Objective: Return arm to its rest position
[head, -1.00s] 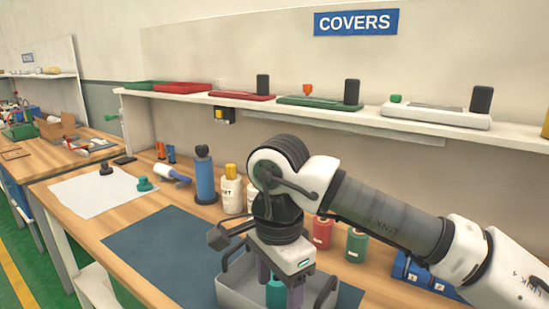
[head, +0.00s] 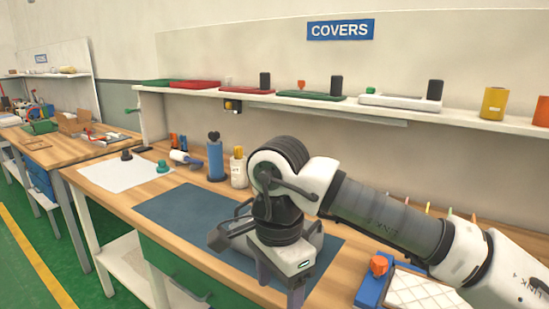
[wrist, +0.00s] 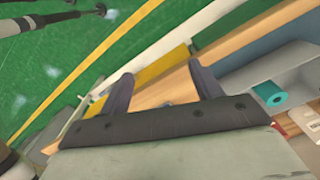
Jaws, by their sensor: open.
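My gripper (head: 281,285) hangs from my bent arm with its fingers pointing down, near the front edge of the workbench. It is open. In the wrist view my gripper (wrist: 163,88) shows two spread dark fingers with nothing between them. The grey tray (wrist: 247,77) lies to the right of the fingers, apart from them, with a teal cylinder (wrist: 270,93) in it. In the head view my arm hides most of the tray.
The wooden bench (head: 190,190) bears a dark blue mat (head: 185,208), a blue bottle (head: 215,160) and a white sheet (head: 115,173). The shelf (head: 300,101) runs above. Green floor (head: 40,230) lies open at left.

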